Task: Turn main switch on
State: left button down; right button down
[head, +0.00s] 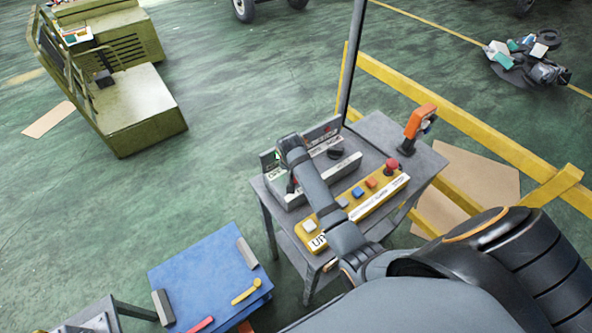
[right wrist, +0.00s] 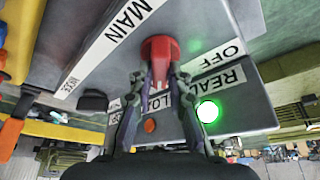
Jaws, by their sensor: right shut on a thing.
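The grey switch box (head: 345,167) stands on the small grey table, behind the yellow button panel. My right arm reaches over the panel to the box's left part, and the arm hides some of the box. In the right wrist view the red main switch handle (right wrist: 160,48) sits beside the labels MAIN and OFF. My right gripper (right wrist: 161,78) is shut on this red handle, with a finger on each side. A green lamp (right wrist: 208,112) glows by the READY label, and a small orange lamp (right wrist: 150,126) is near the LOAD label. My left gripper is not in view.
The yellow panel (head: 370,197) holds several buttons and a red mushroom knob (head: 392,165). An orange handheld device (head: 419,120) stands at the table's back right corner. Yellow rails (head: 450,111) run behind the table. A blue board (head: 205,272) lies front left.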

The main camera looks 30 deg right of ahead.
jog(key=shift+r+m, duration=0.1)
jog(key=shift+m, duration=0.2)
jog(key=c, duration=1.3)
grip_release()
jog(key=v, duration=1.2)
jog(key=shift+w+a, duration=0.1)
jog(key=shift+w, duration=0.05)
